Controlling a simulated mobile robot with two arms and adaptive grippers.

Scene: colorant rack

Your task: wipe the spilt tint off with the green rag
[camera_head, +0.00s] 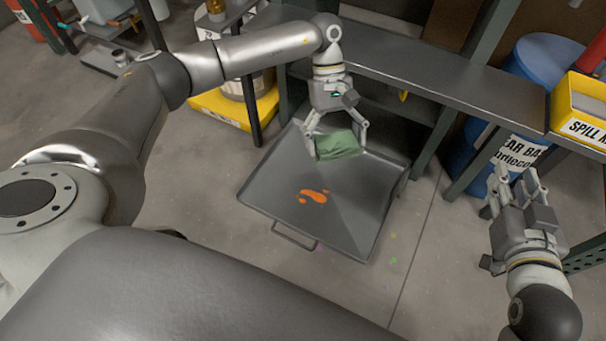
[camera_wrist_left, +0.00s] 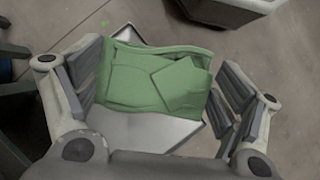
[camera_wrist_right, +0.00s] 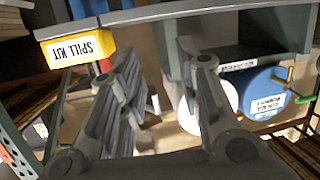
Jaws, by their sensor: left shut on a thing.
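The green rag (camera_head: 338,145) is held between the fingers of my left gripper (camera_head: 336,142), above the back part of a grey metal tray (camera_head: 250,195). In the left wrist view the folded rag (camera_wrist_left: 155,80) spans between both fingers of my left gripper (camera_wrist_left: 160,90). The spilt tint is an orange patch (camera_head: 314,195) with small drops on the tray floor, nearer the front than the rag and apart from it. My right gripper (camera_head: 514,182) is at the right, its fingers apart with nothing between them; it also shows in the right wrist view (camera_wrist_right: 160,85).
A dark shelf (camera_head: 440,80) stands behind the tray. A yellow spill kit box (camera_head: 575,110) sits on its right end, with a blue drum (camera_head: 545,65) behind. The tray has a front handle (camera_head: 295,238). Bare concrete floor (camera_head: 420,270) lies between the tray and my right arm.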

